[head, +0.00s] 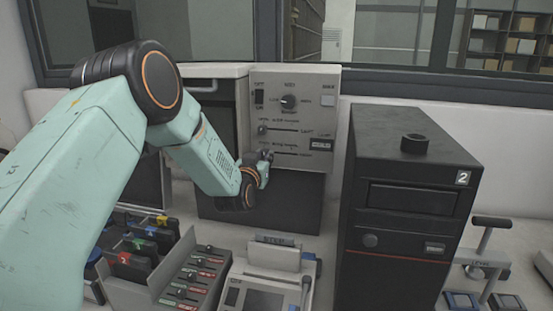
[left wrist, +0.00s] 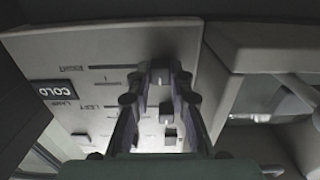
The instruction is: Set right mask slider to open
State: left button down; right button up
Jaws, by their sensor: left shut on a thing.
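A pale control panel (head: 325,120) carries two horizontal slider slots, one above the other. The upper slider's knob (head: 262,130) is at the left end of its slot; it also shows in the left wrist view (left wrist: 165,107). The lower slot (head: 291,154), the right mask slider, has its knob at the left, mostly hidden by my left gripper (head: 264,156). In the left wrist view the panel appears upside down, and my left gripper (left wrist: 165,78) is shut on the right slider's knob (left wrist: 160,66), in line with the label RIGHT. My right gripper is not in view.
A black tower (head: 410,190) marked 2 stands close on the right. Below are a rack of coloured blocks (head: 140,245), a labelled switch tray (head: 190,280) and a small grey device (head: 270,280).

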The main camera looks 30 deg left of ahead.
pick_arm(q)
jog(key=shift+s+a+r, duration=0.1)
jog(key=shift+a, duration=0.4)
jog(key=c, duration=1.2)
grip_release()
jog(key=shift+s+a+r, duration=0.1)
jog(key=shift+s, duration=0.05)
